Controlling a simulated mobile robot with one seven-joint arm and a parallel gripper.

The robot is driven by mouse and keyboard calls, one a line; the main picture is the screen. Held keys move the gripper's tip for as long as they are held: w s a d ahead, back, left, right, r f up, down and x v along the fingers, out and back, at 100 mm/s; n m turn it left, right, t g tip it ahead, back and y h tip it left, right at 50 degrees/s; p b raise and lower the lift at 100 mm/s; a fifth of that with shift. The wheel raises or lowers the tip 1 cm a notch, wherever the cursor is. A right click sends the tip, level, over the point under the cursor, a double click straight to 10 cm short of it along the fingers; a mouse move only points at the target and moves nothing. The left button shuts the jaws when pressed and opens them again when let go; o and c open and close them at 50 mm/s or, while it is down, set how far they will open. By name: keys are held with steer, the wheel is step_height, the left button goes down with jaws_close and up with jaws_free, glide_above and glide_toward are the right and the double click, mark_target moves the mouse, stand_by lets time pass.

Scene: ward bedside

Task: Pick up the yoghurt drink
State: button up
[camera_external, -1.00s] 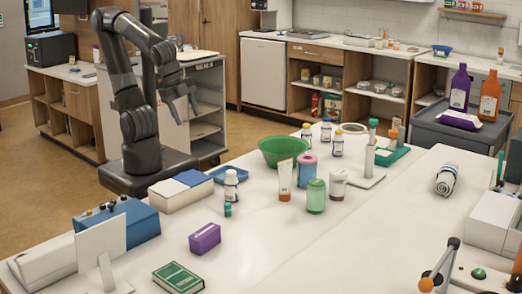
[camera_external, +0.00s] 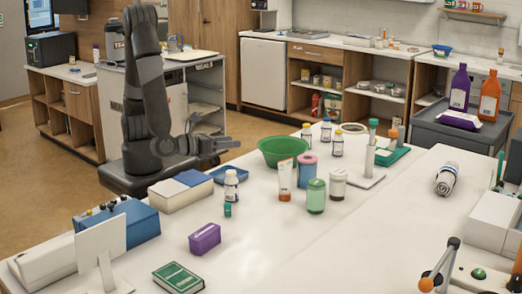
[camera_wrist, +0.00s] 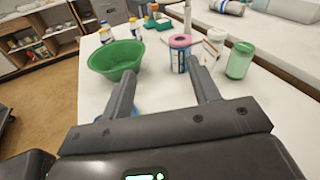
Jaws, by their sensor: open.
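No readable label marks the yoghurt drink, so I cannot tell for certain which container it is. A small white bottle with a blue band (camera_external: 231,186) stands upright near the table's left edge. A pink-topped blue container (camera_external: 307,172) stands mid-table and shows in the wrist view (camera_wrist: 180,50). A white container with a dark band (camera_external: 338,186) stands right of it. My gripper (camera_external: 228,149) is open and empty, near the table's left edge and apart from all of these. In the wrist view its fingers (camera_wrist: 163,72) point across the table toward the pink-topped container.
A green bowl (camera_external: 281,150) stands close ahead of my gripper. A blue tray (camera_external: 229,175), an orange-and-white tube (camera_external: 285,180), a green jar (camera_external: 316,197) and several capped bottles crowd the middle. A white-and-blue box (camera_external: 182,190) is at the left.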

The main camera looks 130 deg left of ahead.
mark_target(228, 171)
steer(key=w+d+m+t, duration=0.1)
steer(key=w+d+f+m+t, duration=0.1)
steer(key=m, duration=0.1)
steer(key=shift+w+d+f+t, duration=0.1)
steer(key=shift+d+f+t, duration=0.05)
steer(key=shift+t, duration=0.15)
steer(key=shift+w+d+f+m+t, duration=0.3)
steer(key=shift+d+m, duration=0.05)
steer(key=shift+m, duration=0.05)
steer(key=shift+f, duration=1.45)
step_height(228, 171, down, 4)
steer(key=shift+x, duration=1.55)
steer(key=shift+c, duration=0.2)
jaws_close()
